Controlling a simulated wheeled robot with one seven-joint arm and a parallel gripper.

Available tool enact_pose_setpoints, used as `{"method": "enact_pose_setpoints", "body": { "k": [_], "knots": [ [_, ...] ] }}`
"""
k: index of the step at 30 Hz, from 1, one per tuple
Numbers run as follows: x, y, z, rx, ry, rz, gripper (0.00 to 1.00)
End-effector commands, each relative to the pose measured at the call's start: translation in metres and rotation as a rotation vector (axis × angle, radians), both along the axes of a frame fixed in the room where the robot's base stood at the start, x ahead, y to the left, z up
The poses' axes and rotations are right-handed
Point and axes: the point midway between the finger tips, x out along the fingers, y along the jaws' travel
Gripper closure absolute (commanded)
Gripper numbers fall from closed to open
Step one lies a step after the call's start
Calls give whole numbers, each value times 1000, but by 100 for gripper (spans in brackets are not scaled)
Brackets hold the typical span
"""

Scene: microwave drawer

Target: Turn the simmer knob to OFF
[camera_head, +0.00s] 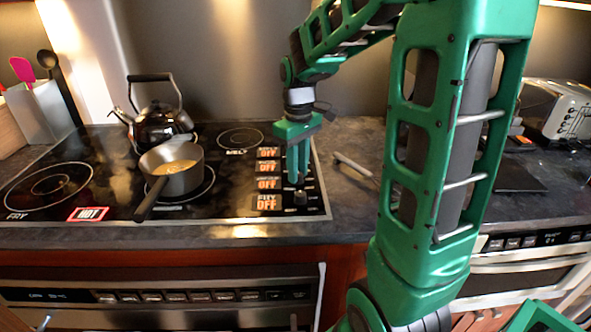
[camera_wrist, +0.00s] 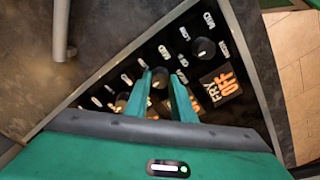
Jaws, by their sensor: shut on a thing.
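The cooktop's knobs stand in a column at its right edge. My gripper (camera_head: 297,183) points down over this column, and its two green fingers (camera_wrist: 160,75) are closed around a dark round knob (camera_wrist: 160,78), second from the front, which I take to be the simmer knob. Its label cannot be read and the fingers hide much of it. The fry knob (camera_head: 300,198) is free, just in front of the fingers; it also shows in the wrist view (camera_wrist: 203,49). Orange displays (camera_head: 268,167) beside the knobs appear to read OFF; the simmer one is partly covered in the wrist view.
A saucepan (camera_head: 181,183) with yellowish food sits on the front right burner, its handle over the front edge. A black kettle (camera_head: 160,125) stands behind it. A red HOT sign (camera_head: 88,214) is lit. A grey handle (camera_head: 352,163) lies right of the cooktop; a toaster (camera_head: 560,108) stands far right.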

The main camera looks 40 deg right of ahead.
Motion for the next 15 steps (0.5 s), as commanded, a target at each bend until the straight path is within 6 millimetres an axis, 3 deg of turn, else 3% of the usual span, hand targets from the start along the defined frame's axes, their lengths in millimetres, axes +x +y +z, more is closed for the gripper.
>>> {"method": "enact_pose_setpoints", "body": {
  "k": [3, 4, 6, 15],
  "knots": [
    [2, 0, 2, -1, -8, 3, 100],
    [3, 0, 2, -1, -8, 3, 70],
    [2, 0, 1, -1, -7, 2, 59],
    [1, 0, 2, 0, -3, 0, 59]
  ]
}}
